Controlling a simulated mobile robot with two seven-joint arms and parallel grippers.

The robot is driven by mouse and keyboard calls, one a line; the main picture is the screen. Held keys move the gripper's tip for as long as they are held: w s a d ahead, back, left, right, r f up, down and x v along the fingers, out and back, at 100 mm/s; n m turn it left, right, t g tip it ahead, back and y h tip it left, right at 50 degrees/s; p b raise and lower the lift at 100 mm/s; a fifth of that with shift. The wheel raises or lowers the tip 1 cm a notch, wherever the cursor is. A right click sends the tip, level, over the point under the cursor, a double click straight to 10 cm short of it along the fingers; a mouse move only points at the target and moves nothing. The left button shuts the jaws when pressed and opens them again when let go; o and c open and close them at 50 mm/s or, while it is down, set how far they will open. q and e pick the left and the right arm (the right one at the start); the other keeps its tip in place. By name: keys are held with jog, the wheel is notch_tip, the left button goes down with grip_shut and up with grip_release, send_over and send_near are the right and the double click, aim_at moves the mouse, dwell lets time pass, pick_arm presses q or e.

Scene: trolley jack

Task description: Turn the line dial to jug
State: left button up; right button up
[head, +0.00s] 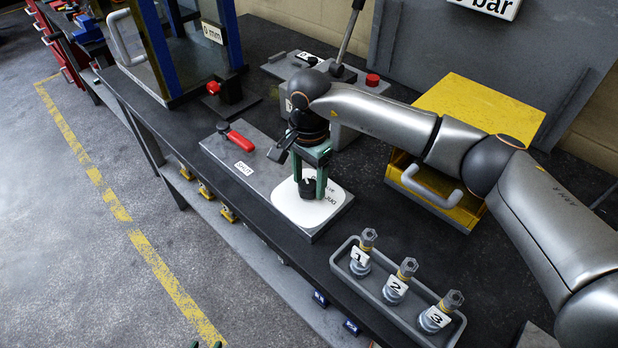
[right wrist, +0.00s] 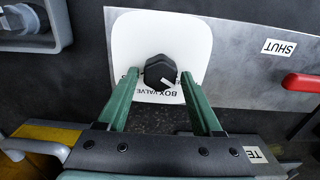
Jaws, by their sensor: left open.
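The line dial is a black faceted knob (head: 308,189) on a white rounded plate (head: 290,208), set on a grey panel. Lettering ending in "JUG" shows at the plate's right side in the head view, partly hidden. In the right wrist view the knob (right wrist: 160,71) bears a white mark toward its lower right, near the words "BOX" and "VALVE". My right gripper (head: 310,178) is over the dial, its green fingers (right wrist: 160,78) apart on either side of the knob, with gaps visible. My left gripper (head: 206,345) shows only its green tips at the bottom edge, apart.
A red lever (head: 240,140) marked "SHUT" lies on the same panel. A grey tray (head: 378,300) holds several numbered fittings in front. A yellow box (head: 470,115) with a handle stands behind my right arm. The floor beside the bench is clear.

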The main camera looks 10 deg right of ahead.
grip_shut()
dwell(0.3)
